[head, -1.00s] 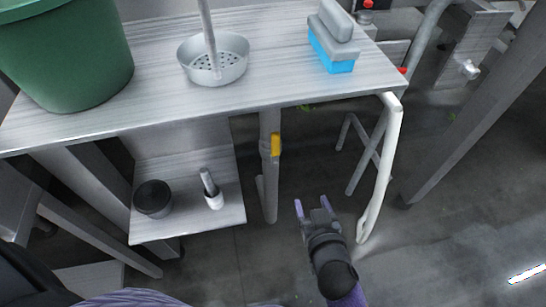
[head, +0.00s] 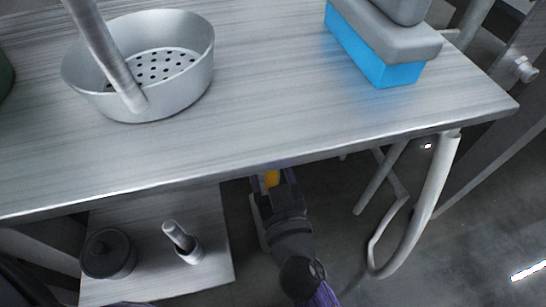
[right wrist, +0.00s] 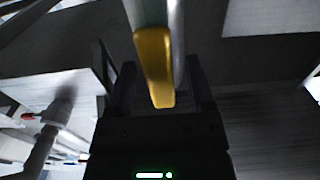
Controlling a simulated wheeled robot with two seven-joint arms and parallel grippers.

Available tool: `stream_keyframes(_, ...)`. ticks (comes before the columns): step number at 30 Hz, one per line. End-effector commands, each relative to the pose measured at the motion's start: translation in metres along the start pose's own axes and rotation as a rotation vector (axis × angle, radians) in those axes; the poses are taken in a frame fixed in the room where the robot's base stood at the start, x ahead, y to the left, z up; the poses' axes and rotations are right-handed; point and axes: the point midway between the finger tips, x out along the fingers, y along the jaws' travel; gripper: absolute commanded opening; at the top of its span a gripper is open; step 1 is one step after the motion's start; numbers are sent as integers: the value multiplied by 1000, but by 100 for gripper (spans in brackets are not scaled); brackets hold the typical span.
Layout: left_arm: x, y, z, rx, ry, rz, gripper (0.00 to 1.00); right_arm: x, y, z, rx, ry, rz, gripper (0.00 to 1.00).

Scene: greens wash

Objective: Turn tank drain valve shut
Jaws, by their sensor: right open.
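The drain valve's yellow handle (head: 272,178) shows just under the front edge of the steel table in the head view, partly hidden by my gripper. In the right wrist view the yellow handle (right wrist: 155,68) hangs lengthwise along a grey pipe (right wrist: 178,40). My right gripper (head: 272,182) is open, with its fingers on either side of the handle. In the right wrist view the right gripper (right wrist: 160,85) has one finger left of the handle and one right of it; I cannot tell whether either touches it. My left gripper is not in view.
The steel table (head: 300,120) overhangs the gripper. A perforated metal strainer (head: 200,70) and a blue and grey block (head: 385,60) stand on it. A pale hose (head: 425,210) hangs at right.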

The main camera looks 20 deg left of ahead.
Motion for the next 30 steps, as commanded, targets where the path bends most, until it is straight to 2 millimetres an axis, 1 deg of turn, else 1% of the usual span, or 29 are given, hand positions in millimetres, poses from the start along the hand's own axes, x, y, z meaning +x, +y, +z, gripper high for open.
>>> stream_keyframes(5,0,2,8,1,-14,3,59,0,0,0,0,0,0,68)
stream_keyframes(6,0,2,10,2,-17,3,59,0,0,0,0,0,0,59)
stream_keyframes(8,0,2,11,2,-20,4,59,0,0,0,0,0,0,46)
stream_keyframes(9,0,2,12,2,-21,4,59,0,0,0,0,0,0,38)
stream_keyframes(11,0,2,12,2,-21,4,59,0,0,0,0,-1,0,25)
stream_keyframes(12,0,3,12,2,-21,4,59,0,0,0,0,-1,0,17)
stream_keyframes(14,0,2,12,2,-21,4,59,0,0,0,0,-1,0,4)
stream_keyframes(15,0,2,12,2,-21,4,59,0,0,0,0,-1,0,0)
stream_keyframes(30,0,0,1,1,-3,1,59,0,0,0,0,-1,0,0)
